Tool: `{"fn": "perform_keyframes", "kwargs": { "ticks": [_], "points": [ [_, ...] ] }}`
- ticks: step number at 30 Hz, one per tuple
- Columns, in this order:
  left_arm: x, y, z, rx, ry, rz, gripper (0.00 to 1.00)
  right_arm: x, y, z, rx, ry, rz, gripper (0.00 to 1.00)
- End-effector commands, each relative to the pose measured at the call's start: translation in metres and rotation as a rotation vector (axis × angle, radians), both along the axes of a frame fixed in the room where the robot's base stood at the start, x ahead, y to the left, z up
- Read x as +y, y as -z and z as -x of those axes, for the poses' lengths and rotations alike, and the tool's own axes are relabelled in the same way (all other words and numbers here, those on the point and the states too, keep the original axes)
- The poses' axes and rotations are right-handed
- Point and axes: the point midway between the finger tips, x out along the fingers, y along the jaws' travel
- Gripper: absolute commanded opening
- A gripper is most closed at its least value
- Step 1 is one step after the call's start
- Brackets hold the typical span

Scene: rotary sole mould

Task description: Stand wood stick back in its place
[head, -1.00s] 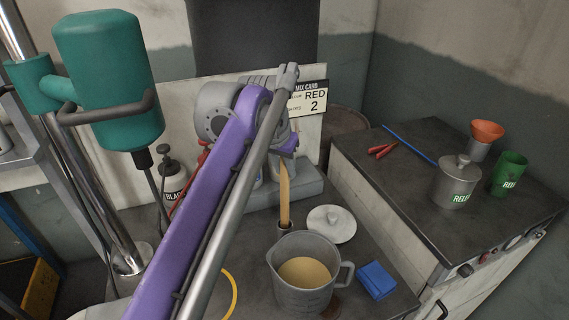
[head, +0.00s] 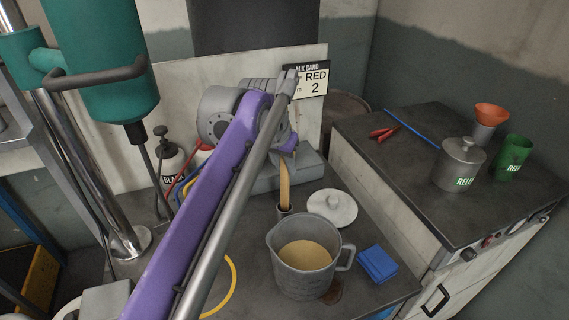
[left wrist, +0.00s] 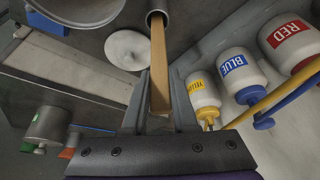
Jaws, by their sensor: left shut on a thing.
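The wood stick (head: 284,185) stands almost upright at the middle of the bench. My left gripper (head: 287,146) is shut on its upper part, partly hidden behind my own arm. The stick's lower end is at the mouth of a small grey cylindrical holder (head: 284,211). In the left wrist view the stick (left wrist: 158,60) runs from between the fingers of my left gripper (left wrist: 159,112) into the round opening of the holder (left wrist: 158,8). How deep it sits is hidden. My right gripper does not show.
A grey jug (head: 303,270) of tan liquid stands close in front of the holder, with a white lid (head: 332,207) beside it. A blue block (head: 377,264) lies to the right. Yellow (left wrist: 203,93), blue (left wrist: 240,74) and red (left wrist: 289,42) bottles stand nearby.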

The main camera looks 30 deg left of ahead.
Motion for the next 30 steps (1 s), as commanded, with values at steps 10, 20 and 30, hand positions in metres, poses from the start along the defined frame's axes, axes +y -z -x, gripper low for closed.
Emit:
{"fn": "perform_keyframes", "kwargs": {
  "ticks": [10, 20, 30],
  "points": [
    [0.000, 0.000, 0.000, 0.000, 0.000, 0.000, 0.53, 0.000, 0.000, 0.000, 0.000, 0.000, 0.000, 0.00],
    [0.000, -0.001, 0.000, 0.000, 0.000, 0.000, 0.61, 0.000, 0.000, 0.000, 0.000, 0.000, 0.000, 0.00],
    [-0.001, -0.047, 0.019, 0.000, 0.000, 0.000, 0.61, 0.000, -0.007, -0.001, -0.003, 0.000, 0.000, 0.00]
  ]
}}
